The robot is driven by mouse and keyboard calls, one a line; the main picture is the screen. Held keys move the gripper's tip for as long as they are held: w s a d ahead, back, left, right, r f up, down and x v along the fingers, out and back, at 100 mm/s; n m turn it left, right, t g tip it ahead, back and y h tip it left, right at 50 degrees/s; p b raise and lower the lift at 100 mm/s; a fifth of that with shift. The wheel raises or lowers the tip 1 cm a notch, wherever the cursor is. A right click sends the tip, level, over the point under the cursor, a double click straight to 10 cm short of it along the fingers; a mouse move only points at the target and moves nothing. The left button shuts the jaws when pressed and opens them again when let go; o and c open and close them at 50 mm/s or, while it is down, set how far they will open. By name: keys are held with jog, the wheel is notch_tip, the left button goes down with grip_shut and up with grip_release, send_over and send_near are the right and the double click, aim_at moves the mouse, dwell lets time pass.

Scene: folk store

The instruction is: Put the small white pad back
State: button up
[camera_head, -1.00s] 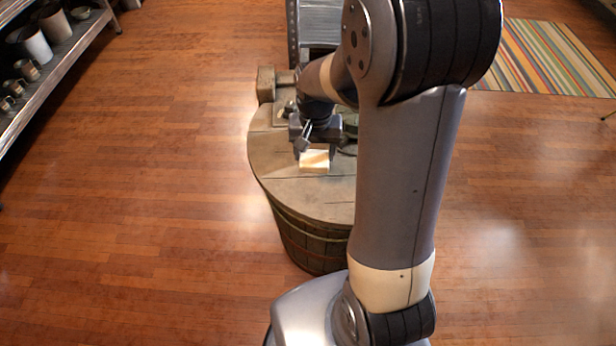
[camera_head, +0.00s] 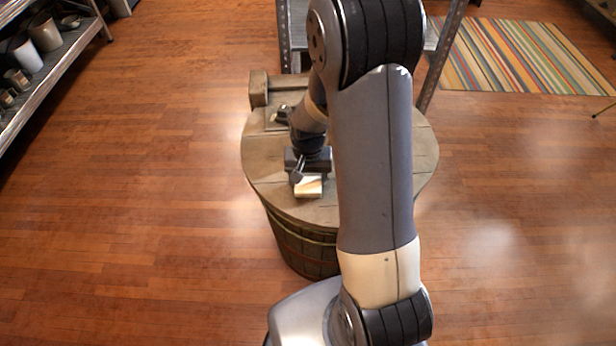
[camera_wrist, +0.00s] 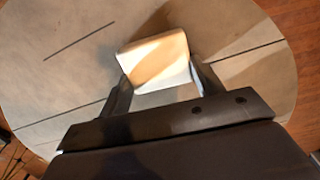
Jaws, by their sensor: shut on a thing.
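The small white pad (camera_head: 309,186) is a pale block with a warm light patch on its top. My gripper (camera_head: 304,174) is over the wooden barrel top (camera_head: 290,207) and shut on the pad. In the wrist view, the pad (camera_wrist: 156,60) sits between the two fingers of my gripper (camera_wrist: 158,86), which touch its sides near its lower edge. The round barrel top (camera_wrist: 70,75) lies behind it. I cannot tell whether the pad touches the wood or is held just above it.
A small dark object (camera_head: 282,114) and a wooden block (camera_head: 259,88) are at the back of the barrel. A metal shelf (camera_head: 292,30) stands behind it. A shelf with pots (camera_head: 45,75) is at the left, and a striped rug (camera_head: 535,58) lies at the right. The floor between is clear.

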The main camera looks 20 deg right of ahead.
aim_at(308, 181)
jog(key=shift+f, duration=0.25)
jog(key=o, duration=0.9)
jog(key=shift+r, duration=0.15)
notch_tip(308, 181, up, 12)
jog(key=shift+r+p, duration=0.15)
jog(key=shift+p, duration=0.55)
